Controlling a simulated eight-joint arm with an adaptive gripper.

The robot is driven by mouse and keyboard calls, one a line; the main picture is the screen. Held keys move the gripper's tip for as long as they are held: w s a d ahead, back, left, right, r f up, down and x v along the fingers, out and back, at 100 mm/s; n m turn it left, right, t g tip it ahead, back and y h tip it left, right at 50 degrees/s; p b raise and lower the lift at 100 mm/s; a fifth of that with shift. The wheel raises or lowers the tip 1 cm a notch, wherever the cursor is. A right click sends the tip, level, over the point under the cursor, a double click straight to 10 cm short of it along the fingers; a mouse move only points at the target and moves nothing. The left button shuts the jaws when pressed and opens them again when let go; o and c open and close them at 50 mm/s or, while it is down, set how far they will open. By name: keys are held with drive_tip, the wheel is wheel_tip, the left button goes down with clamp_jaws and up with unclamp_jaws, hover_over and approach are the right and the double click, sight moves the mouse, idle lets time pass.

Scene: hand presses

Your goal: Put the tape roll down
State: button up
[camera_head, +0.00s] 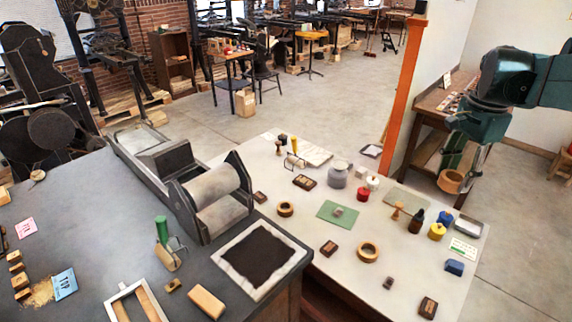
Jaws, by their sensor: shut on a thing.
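My gripper (466,172) hangs from the arm at the upper right. It is shut on a brown tape roll (451,183), which hangs from the fingertips. In the picture the roll shows above the back right of the white table (455,285), in front of the wall-side desk; I cannot tell its exact height. Two similar brown rolls lie on the white table: one near its middle (368,252) and a smaller one at its left (285,209).
A dropper bottle (416,222), a yellow jar (436,232), a wooden stamp (397,211) and a green mat (338,214) stand or lie on the white table. Bare patches lie between them. A dark table with a press (209,190) is at the left. An orange post (403,80) stands behind.

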drive_tip(key=w+a+r+n+p, duration=0.1)
drive_tip(key=w+a+n+p, duration=0.15)
drive_tip(key=w+a, duration=0.8)
drive_tip(key=w+a+r+n+p, duration=0.1)
drive_tip(key=w+a+n, duration=0.2)
drive_tip(key=w+a, duration=0.7)
drive_tip(key=w+a+n+p, duration=0.25)
drive_tip(key=a+n, duration=0.25)
drive_tip(key=a, duration=2.8)
drive_tip(key=s+a+f+n+p, duration=0.15)
drive_tip(key=s+a, duration=0.25)
drive_tip(key=a, duration=1.1)
drive_tip(key=s+a+n+p, duration=0.1)
drive_tip(key=s+a+n, duration=0.3)
drive_tip(key=a, duration=1.1)
drive_tip(key=s+a+f+n+p, duration=0.1)
drive_tip(key=s+a, duration=0.4)
drive_tip(key=a, duration=1)
wheel_tip(320, 180, down, 18)
drive_tip(key=shift+w+d, duration=0.15)
drive_tip(key=shift+d, duration=0.15)
